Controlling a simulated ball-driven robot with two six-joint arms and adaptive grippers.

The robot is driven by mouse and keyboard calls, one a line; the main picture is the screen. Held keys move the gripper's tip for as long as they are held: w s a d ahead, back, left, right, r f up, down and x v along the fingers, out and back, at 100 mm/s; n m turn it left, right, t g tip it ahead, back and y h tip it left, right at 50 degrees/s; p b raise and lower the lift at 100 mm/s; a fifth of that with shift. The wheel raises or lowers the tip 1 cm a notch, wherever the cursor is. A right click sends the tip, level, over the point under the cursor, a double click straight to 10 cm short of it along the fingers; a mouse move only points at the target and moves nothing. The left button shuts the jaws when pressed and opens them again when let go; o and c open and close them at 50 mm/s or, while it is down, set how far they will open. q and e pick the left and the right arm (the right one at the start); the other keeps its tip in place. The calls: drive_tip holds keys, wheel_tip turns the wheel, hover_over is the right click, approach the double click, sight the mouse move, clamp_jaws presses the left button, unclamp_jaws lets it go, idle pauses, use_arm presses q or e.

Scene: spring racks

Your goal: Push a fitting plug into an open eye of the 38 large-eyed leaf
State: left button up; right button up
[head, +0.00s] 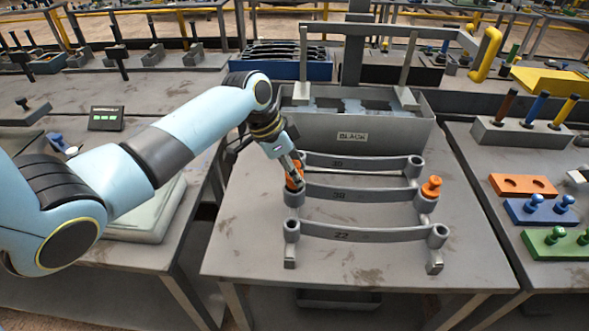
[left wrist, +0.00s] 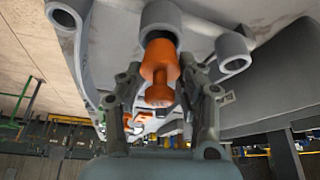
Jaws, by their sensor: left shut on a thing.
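The leaf marked 38 (head: 345,194) is the middle of three grey leaves on the table, with a large eye at each end. An orange plug (head: 432,186) stands upright in its right eye (head: 426,204). My left gripper (head: 294,170) is at the left eye (head: 293,198), shut on a second orange plug (head: 295,182). In the left wrist view this plug (left wrist: 160,65) lies between the fingers (left wrist: 165,98), its wide end against the rim of an eye (left wrist: 160,17). How deep it sits is hidden. My right gripper is not in view.
A leaf marked 22 (head: 345,235) lies in front with open eyes, and another leaf (head: 350,162) behind. A grey bin marked BLACK (head: 400,130) stands behind them. Orange (head: 523,185), blue (head: 527,213) and green (head: 540,247) plug blocks sit on the right table.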

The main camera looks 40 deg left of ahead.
use_arm(q)
drive_tip(key=shift+f+b, duration=0.55)
drive_tip(key=shift+f, duration=0.4)
drive_tip(key=o, duration=1.1)
drive_tip(key=shift+c, duration=0.2)
drive_tip(key=shift+o, duration=0.3)
drive_tip(key=o, duration=0.4)
wheel_tip(320, 180, up, 3)
drive_tip(key=p, duration=0.2)
drive_tip(key=shift+f+p, duration=0.2)
drive_tip(key=shift+p, duration=0.1)
drive_tip(key=shift+r, duration=2.2)
